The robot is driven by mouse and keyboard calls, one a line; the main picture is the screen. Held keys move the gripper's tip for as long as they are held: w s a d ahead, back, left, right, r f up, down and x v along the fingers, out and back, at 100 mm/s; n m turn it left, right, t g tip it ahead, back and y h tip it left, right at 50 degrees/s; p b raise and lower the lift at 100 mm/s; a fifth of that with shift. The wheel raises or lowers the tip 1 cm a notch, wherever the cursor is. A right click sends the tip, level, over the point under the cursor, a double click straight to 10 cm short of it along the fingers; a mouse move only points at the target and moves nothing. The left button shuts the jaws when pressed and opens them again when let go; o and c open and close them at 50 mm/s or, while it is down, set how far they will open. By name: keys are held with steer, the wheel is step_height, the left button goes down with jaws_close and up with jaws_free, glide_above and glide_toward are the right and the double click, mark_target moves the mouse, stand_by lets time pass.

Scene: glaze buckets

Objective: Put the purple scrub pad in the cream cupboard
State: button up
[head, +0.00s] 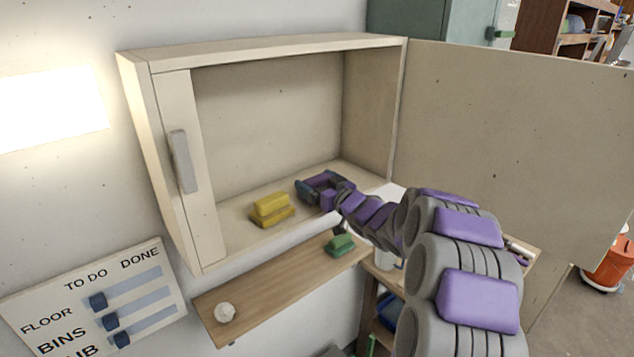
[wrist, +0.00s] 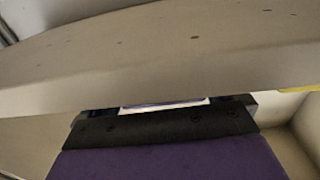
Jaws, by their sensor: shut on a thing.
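The cream cupboard (head: 165,90) is on the wall with its large right door (head: 515,150) swung wide open. My gripper (head: 320,186) is inside it, low over the cupboard floor near the right side. It is shut on the purple scrub pad (head: 323,181), which shows only in part between the dark fingers. I cannot tell whether the pad touches the cupboard floor. In the wrist view, my gripper (wrist: 165,106) fills the lower part, and the pad cannot be told apart clearly from my own purple parts.
Yellow pads (head: 270,209) lie on the cupboard floor, left of my gripper. A wooden shelf (head: 270,288) below holds a green pad (head: 340,244) and a whitish round thing (head: 224,313). A to-do board (head: 95,300) hangs at lower left.

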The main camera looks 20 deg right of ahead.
steer(key=o, duration=0.7)
steer(key=shift+r, duration=0.1)
steer(key=b+v, duration=0.1)
steer(key=v, duration=1.1)
steer(key=shift+b, duration=0.3)
